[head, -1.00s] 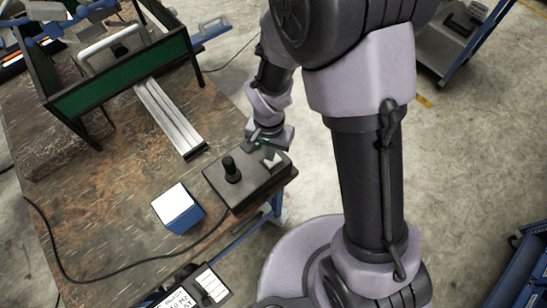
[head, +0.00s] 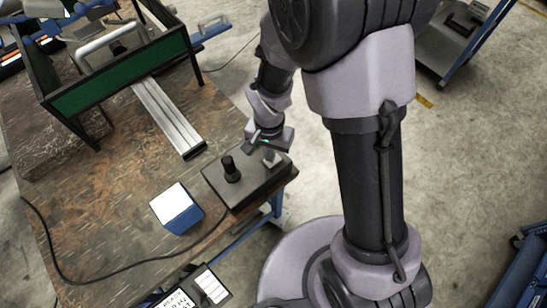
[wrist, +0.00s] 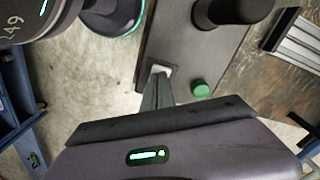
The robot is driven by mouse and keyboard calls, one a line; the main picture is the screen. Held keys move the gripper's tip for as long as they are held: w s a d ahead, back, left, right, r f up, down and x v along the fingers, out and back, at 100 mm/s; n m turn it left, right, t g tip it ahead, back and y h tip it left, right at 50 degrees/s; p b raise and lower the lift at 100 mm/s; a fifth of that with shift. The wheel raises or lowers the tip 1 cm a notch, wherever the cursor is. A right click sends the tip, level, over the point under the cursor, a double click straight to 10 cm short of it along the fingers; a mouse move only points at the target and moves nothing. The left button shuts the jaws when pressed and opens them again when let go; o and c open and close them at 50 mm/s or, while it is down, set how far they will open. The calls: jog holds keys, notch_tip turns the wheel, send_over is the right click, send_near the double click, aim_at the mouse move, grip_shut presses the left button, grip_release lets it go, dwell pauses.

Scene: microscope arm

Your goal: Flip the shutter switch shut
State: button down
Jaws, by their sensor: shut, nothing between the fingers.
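The dark control box (head: 250,187) stands at the right edge of the workbench, with a black joystick (head: 231,169) on top. A small pale switch (head: 272,159) sits on its far right part. In the wrist view the switch (wrist: 161,70) shows as a small white piece at the fingertips, partly covered by them. A green button (wrist: 200,88) is beside it on the box (wrist: 184,45). My gripper (wrist: 158,82) is shut and empty, its tips at the switch, seemingly touching it. I cannot tell for certain which way the switch is tilted.
A blue box with a white top (head: 177,207) stands left of the control box. A metal rail (head: 168,117) and a green-panelled frame (head: 122,77) lie farther back. A black cable (head: 120,268) curves across the bench. The bench middle is clear.

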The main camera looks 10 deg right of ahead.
jog(key=shift+f+b, duration=0.6)
jog(key=shift+f, duration=0.1)
jog(key=shift+r, duration=0.1)
notch_tip(320, 180, up, 7)
jog(key=p, duration=0.5)
dwell(0.4)
